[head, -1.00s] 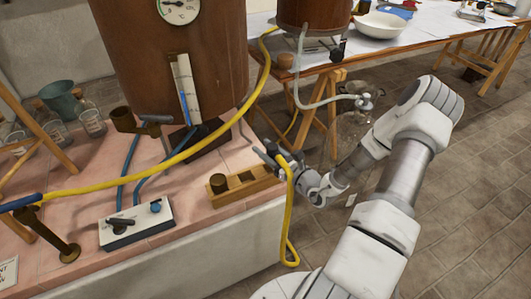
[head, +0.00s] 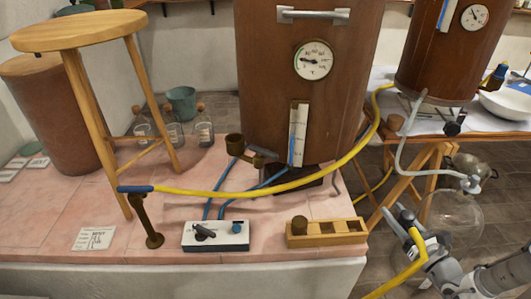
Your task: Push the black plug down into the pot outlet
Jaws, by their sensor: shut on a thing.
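The copper-brown pot (head: 262,100) stands on the pink tiled bench, with a dial and a white gauge strip on its front. A brass cup-like outlet (head: 234,146) with a dark side pipe sits at the pot's lower left. My gripper (head: 412,226) is at the lower right, beyond the bench edge, well apart from outlet and rack. It is shut on a yellow hose (head: 409,272) near its dark end.
The long yellow hose (head: 270,190) crosses in front of the pot. A wooden stool (head: 90,36), a brass stand (head: 149,225) and a white switch box (head: 216,235) are on the bench. A glass flask (head: 452,212) stands behind my gripper. Bare tile lies around the white label (head: 95,238).

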